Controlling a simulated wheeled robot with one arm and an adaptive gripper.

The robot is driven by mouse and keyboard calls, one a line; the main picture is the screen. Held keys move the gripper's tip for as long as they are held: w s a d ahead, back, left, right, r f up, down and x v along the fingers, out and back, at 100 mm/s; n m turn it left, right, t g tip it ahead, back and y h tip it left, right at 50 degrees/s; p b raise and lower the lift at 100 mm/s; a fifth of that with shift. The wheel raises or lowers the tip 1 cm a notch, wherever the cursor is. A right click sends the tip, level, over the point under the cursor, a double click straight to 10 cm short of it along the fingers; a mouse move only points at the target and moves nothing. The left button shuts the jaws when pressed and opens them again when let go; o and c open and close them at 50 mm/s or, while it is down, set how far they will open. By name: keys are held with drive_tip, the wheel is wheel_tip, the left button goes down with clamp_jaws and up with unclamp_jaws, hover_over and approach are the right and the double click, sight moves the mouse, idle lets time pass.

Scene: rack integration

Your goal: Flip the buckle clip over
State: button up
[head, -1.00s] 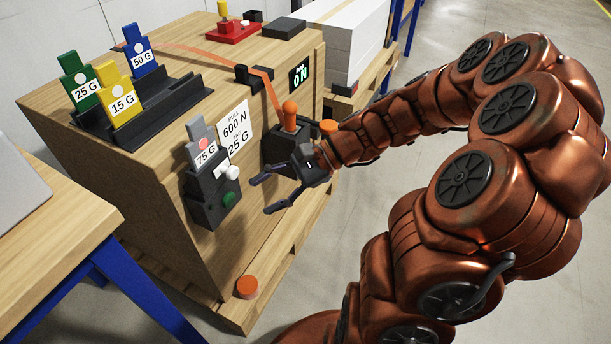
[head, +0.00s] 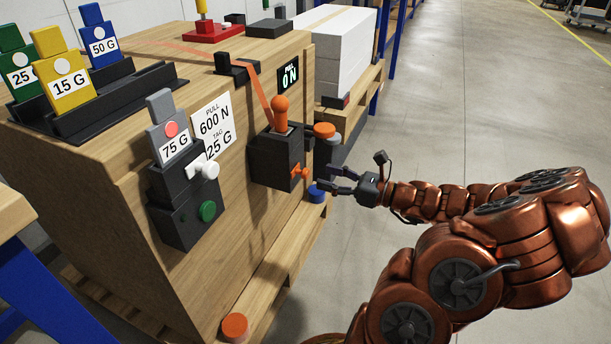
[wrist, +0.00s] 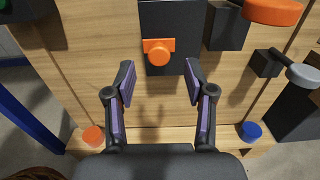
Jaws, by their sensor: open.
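A black buckle box (head: 278,158) is fixed to the front of the wooden crate, with an orange lever (head: 281,112) standing up on top and an orange strap (head: 259,86) running to it. A small orange clip or knob (head: 299,172) sticks out low on the box's front; it also shows in the wrist view (wrist: 159,52). I cannot tell which orange part is the buckle clip. My gripper (head: 325,177) is open and empty, to the right of the box. In the wrist view, its fingers (wrist: 159,70) are spread just below the small orange clip, apart from it.
Left on the crate (head: 215,255) is a grey 75 G tag (head: 172,140) in a black holder with white and green knobs. An orange button (head: 324,130) and a blue one (head: 317,194) are near my gripper. Open floor lies to the right.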

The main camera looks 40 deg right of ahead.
sight(309, 172)
drive_tip(key=b+x, duration=0.1)
drive_tip(key=x, duration=0.3)
drive_tip(key=shift+w+a+f+b, duration=0.1)
drive_tip(key=shift+w+a+b, duration=0.15)
drive_tip(key=shift+b, duration=0.15)
drive_tip(key=shift+b+x, duration=0.3)
drive_tip(key=shift+x, duration=0.6)
clamp_jaws()
